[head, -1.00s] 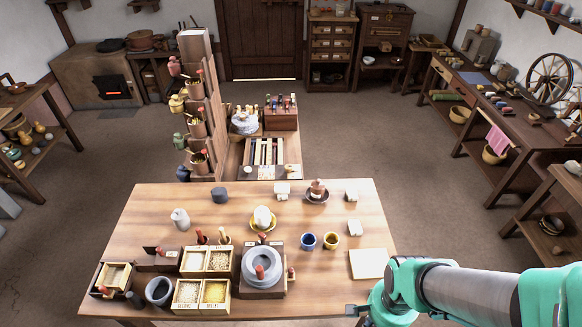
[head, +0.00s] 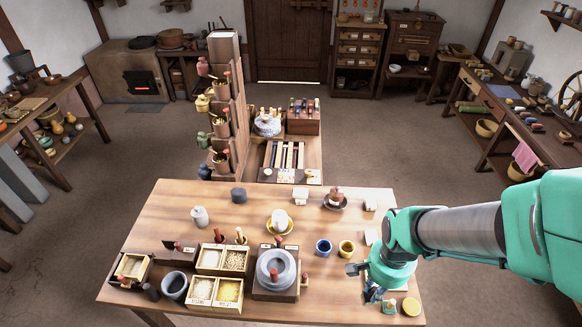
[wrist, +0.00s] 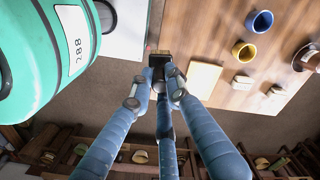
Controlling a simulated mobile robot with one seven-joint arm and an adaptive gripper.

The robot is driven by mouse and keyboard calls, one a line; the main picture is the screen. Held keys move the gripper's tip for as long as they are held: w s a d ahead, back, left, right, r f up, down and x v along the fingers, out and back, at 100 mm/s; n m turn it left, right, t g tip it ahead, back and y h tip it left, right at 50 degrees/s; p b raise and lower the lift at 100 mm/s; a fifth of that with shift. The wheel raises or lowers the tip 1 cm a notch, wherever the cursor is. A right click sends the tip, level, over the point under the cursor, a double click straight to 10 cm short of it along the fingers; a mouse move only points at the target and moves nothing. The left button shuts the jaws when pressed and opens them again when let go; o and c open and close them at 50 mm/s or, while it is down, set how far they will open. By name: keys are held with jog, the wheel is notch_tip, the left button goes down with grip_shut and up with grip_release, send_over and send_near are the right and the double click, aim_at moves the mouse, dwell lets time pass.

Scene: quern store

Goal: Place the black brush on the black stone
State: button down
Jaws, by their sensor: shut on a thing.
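My gripper (wrist: 160,72) is shut on a small dark block-like thing (wrist: 160,58) with a lighter brownish edge, which may be the black brush; the fingers hide part of it. In the head view my gripper (head: 366,283) is over the front right of the wooden table, and what it holds cannot be made out there. A dark, rounded, flat-topped piece (head: 239,195), possibly the black stone, stands on the table's back left part, well away from my gripper. I cannot be sure which thing is the black stone.
The table (head: 170,205) also holds a blue cup (head: 323,247), a yellow cup (head: 347,248), a quern (head: 276,268), a dark mortar (head: 174,286) and grain boxes (head: 228,291). A pale square board (wrist: 205,78) lies near my gripper.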

jog(key=w+a+r+n+p, duration=0.1)
jog(key=w+a+n, duration=0.1)
jog(key=w+a, duration=0.9)
jog(key=w+a+r+n+p, duration=0.2)
jog(key=w+a, duration=0.5)
jog(key=w, duration=0.8)
jog(key=w+a+f+n+p, duration=0.15)
jog(key=w+a, duration=0.25)
jog(key=a, duration=0.4)
jog(key=w+a+f+n, duration=0.1)
jog(key=w+a+f, duration=0.2)
jog(key=a, duration=0.4)
jog(key=w+a+f+n+p, duration=0.1)
jog(key=w+a+f, duration=0.25)
jog(key=a, duration=0.45)
jog(key=f, duration=0.4)
jog(key=shift+w, duration=0.4)
jog(key=shift+w, duration=0.1)
jog(key=w+a, duration=0.4)
jog(key=w, duration=0.2)
jog(key=w+a+f, duration=0.1)
jog(key=w+a, duration=0.3)
jog(key=w, duration=0.3)
jog(key=shift+w+f, duration=0.25)
jog(key=shift+w, duration=0.05)
